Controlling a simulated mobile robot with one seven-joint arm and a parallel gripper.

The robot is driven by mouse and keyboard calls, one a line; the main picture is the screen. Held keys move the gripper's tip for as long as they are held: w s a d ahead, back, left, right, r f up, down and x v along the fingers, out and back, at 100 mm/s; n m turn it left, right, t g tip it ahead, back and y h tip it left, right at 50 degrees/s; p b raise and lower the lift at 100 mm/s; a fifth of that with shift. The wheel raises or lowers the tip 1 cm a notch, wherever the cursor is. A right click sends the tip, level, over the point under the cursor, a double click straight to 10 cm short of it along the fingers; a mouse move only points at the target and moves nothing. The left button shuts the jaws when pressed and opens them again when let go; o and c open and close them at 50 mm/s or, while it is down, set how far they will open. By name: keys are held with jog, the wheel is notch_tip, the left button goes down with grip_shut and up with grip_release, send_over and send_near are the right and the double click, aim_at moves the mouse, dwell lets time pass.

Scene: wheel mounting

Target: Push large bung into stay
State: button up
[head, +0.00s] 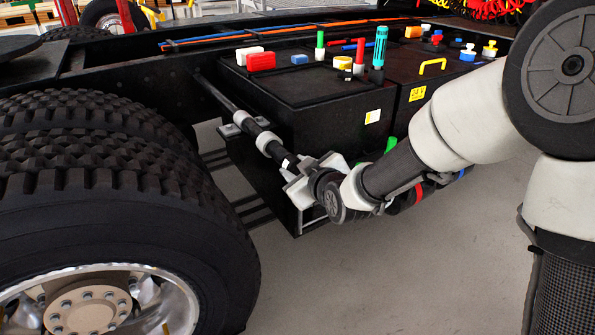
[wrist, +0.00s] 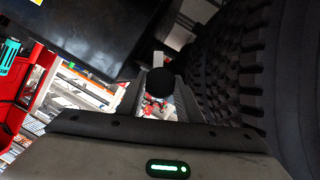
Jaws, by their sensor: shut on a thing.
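The stay (head: 246,118) is a dark bar with light grey collars. It slants from the truck frame down toward my gripper (head: 303,184) in the head view. In the wrist view, a round black end, which looks like the large bung (wrist: 161,86), sits between the fingers of my gripper (wrist: 160,98). My gripper is shut on it. In the head view the fingers are at the lower end of the stay and hide the bung. I cannot tell whether the bung touches the stay or is in it.
Large black tyres (head: 110,190) stand at the left, close to the stay. A black box (head: 310,115) with coloured caps and handles on top is just behind my gripper. Grey floor (head: 300,285) is free below. In the wrist view, tyre tread (wrist: 225,75) is close at the right.

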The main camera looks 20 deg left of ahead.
jog(key=shift+w+a, duration=0.1)
dwell(0.3)
jog(key=o, duration=1.3)
jog(key=shift+c, duration=0.2)
